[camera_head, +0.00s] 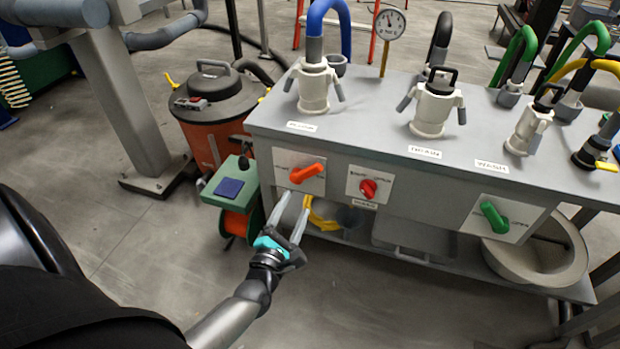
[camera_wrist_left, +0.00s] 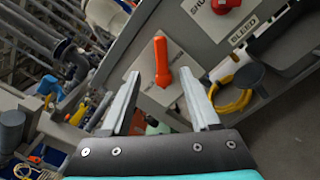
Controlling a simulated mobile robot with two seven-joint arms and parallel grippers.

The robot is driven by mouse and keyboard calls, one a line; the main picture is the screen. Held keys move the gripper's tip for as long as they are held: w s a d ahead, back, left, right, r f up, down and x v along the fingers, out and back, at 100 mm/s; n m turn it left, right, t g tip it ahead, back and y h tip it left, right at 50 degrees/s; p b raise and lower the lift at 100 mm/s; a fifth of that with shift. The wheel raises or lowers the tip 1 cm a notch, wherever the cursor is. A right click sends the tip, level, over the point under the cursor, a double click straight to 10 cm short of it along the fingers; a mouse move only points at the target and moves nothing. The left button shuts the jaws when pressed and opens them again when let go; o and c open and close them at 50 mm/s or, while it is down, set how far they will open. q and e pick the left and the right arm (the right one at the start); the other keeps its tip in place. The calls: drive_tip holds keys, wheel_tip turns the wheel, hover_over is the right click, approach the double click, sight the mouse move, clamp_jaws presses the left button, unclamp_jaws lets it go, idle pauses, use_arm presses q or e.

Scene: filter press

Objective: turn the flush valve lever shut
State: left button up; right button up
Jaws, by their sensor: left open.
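An orange lever (camera_head: 306,173) sits on a white plate on the front of the grey bench, its handle pointing right and slightly up in the head view. In the left wrist view the orange lever (camera_wrist_left: 161,62) shows between the two fingers in the picture. My left gripper (camera_head: 294,203) is open and empty, just below and in front of the lever's plate; I see no clear contact. A green lever (camera_head: 494,217) is on another plate at the right. I cannot read which lever is labelled flush. My right gripper is not in view.
A red knob (camera_head: 368,189) is between the levers; its label reads BLEED in the wrist view. An orange drum vacuum (camera_head: 205,110) and a green-topped reel (camera_head: 230,187) stand left of the bench. A yellow hose (camera_head: 322,222) lies below. Floor in front is clear.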

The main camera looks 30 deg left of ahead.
sight(312, 173)
use_arm(q)
drive_tip(key=b+x, duration=0.3)
drive_tip(key=x, duration=0.6)
drive_tip(key=shift+w+f, duration=0.15)
drive_tip(key=shift+w, duration=0.25)
drive_tip(key=shift+x, duration=0.9)
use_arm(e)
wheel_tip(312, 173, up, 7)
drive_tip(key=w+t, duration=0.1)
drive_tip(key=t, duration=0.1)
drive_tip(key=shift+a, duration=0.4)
use_arm(q)
drive_tip(key=shift+c, duration=0.3)
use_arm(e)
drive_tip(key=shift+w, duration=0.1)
use_arm(q)
clamp_jaws()
